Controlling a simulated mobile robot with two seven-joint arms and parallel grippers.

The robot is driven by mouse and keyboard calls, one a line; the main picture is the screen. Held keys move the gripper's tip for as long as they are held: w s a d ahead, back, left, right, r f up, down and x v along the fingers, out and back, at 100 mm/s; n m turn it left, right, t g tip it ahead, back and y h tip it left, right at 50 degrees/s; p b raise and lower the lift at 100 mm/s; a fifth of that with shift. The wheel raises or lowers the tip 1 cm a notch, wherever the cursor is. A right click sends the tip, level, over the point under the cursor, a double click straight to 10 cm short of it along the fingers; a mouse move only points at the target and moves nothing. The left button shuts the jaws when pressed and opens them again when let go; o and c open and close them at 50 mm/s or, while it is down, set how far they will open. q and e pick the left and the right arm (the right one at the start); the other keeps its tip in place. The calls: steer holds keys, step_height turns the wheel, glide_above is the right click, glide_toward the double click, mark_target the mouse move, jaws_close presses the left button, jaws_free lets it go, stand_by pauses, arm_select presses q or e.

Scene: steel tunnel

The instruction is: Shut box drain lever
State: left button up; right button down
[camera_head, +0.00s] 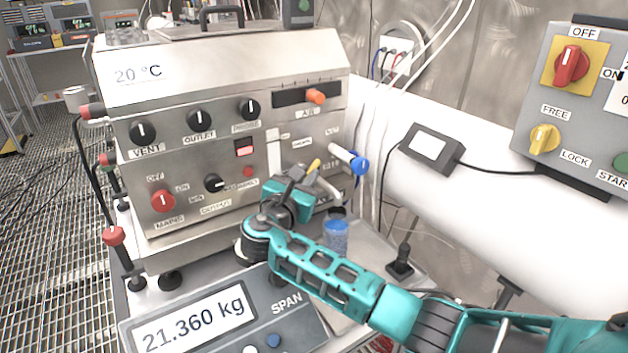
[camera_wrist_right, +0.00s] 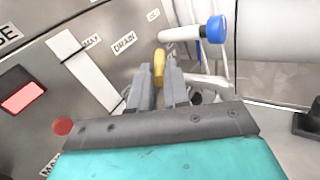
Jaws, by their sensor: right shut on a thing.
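The steel box (camera_head: 190,75) with a "20 °C" mark stands in the middle of the head view. Its drain lever (camera_head: 314,165) has a yellow handle low on the right of the front face. In the right wrist view the yellow handle (camera_wrist_right: 159,68) shows just below the "DRAIN" label. My right gripper (camera_head: 300,178) is shut on the lever, with its fingers on either side of the handle in the wrist view (camera_wrist_right: 162,88). The fingers hide the lever's lower part and pivot. My left gripper is not in view.
A white pipe with a blue end (camera_head: 358,163) sticks out just right of the lever. A blue-filled clear container (camera_head: 336,236) stands below, beside my right forearm. A scale display (camera_head: 200,325) is in front. A grey switch panel (camera_head: 575,110) is at the right.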

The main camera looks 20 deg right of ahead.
steer(key=shift+w+a+m+g+h+b, duration=0.2)
steer(key=shift+w+m+g+h+b, duration=0.15)
steer(key=shift+m+g+h+b, duration=0.5)
steer(key=shift+w+a+m+g+h+b, duration=0.35)
steer(key=shift+m+g+b, duration=0.2)
steer(key=shift+g, duration=0.55)
steer(key=shift+w+a+m+g+h+b, duration=0.1)
steer(key=shift+w+m+g+h+b, duration=0.2)
steer(key=shift+m+g+h+b, duration=0.5)
steer(key=shift+r+g, duration=0.1)
steer(key=shift+g, duration=0.15)
steer(key=c, duration=1.1)
jaws_free()
steer(key=v, duration=1.2)
steer(key=shift+a, duration=0.4)
steer(key=shift+s, duration=0.15)
